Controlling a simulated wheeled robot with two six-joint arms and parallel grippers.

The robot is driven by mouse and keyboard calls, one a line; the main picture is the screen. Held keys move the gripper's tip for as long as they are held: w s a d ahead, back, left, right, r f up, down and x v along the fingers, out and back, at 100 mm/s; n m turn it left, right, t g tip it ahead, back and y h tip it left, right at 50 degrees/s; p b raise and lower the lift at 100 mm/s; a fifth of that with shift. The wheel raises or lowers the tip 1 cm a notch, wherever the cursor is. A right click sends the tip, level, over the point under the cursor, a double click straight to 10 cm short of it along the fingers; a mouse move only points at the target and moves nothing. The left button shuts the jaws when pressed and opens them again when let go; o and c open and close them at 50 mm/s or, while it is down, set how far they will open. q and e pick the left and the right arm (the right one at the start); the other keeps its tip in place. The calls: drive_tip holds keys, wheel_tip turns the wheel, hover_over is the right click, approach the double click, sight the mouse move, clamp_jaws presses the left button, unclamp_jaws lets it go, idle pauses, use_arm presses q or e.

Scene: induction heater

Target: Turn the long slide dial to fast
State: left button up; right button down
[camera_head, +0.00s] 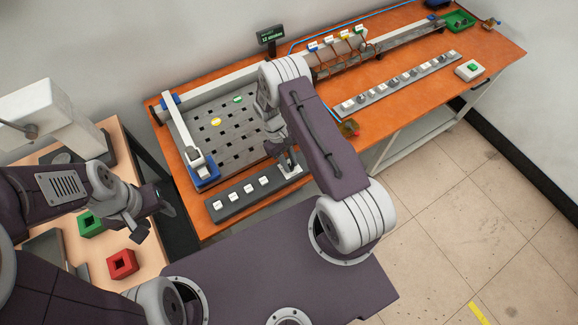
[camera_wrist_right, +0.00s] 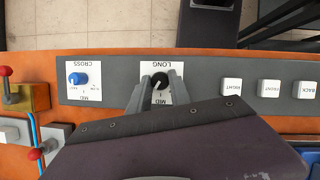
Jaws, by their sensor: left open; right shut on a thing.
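The long slide dial (camera_wrist_right: 156,84) is a black knob on a white plate marked LONG and MID, upside down in the right wrist view. My right gripper (camera_wrist_right: 159,82) has its two grey fingers around the knob, shut on it. The speed marks beside it are partly covered by the fingers. In the head view my right gripper (camera_head: 289,164) is at the right end of the grey control panel (camera_head: 216,207), and it hides the knob. My left gripper (camera_head: 153,208) is open and empty, above the side table's edge.
A blue dial (camera_wrist_right: 77,79) marked CROSS sits beside the long dial. White push buttons (camera_wrist_right: 232,86) line the same panel. A perforated plate (camera_head: 225,135) lies behind the panel. Red (camera_head: 122,264) and green (camera_head: 90,224) blocks stand on the side table near my left arm.

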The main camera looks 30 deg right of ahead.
drive_tip(key=m+y+b, duration=0.1)
drive_tip(key=m, duration=0.2)
drive_tip(key=shift+d+f+b, duration=0.1)
drive_tip(key=shift+d+b, duration=0.05)
drive_tip(key=shift+b, duration=0.25)
drive_tip(key=shift+m+y+b, duration=0.4)
drive_tip(key=shift+m+y, duration=0.2)
drive_tip(key=shift+m, duration=0.7)
drive_tip(key=c, duration=1.2)
unclamp_jaws()
drive_tip(key=b+v, duration=0.2)
drive_tip(key=v, duration=0.7)
